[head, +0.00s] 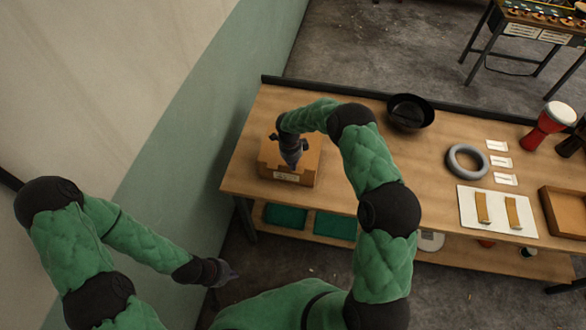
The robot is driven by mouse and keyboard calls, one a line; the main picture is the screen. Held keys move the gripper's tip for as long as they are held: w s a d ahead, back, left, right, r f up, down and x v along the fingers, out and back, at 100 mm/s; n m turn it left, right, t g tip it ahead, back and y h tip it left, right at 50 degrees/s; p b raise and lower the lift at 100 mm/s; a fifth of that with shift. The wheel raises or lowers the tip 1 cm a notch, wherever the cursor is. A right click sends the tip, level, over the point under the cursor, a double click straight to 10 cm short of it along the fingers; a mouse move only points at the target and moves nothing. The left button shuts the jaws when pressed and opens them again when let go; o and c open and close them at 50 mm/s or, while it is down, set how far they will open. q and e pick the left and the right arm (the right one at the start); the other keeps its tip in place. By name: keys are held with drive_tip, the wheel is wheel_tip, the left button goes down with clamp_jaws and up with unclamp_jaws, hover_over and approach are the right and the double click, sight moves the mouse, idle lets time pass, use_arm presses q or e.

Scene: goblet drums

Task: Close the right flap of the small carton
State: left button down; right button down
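The small carton (303,176) is a brown box with a pale label on its front, standing near the left end of the wooden workbench. My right gripper (292,163) points down over the carton's top, its dark fingers tapering together with nothing seen between them. I cannot tell whether it touches the carton. The gripper and wrist cover part of the top, so the state of the right flap is unclear. My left gripper (234,275) is away from the bench at lower left, its fingers tapered together and empty.
The workbench (430,150) also holds a black bowl (410,113), a grey ring (467,161), a white board (497,211) with two tan strips, a red drum (546,127) and a wooden tray (565,211). Green bins (286,216) sit below. A wall stands at left.

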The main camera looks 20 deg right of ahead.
drive_tip(key=shift+a+f+h+b, duration=0.15)
drive_tip(key=shift+f+h+b, duration=0.1)
drive_tip(key=shift+h+b, duration=0.25)
idle(0.3)
drive_tip(key=shift+r, duration=0.1)
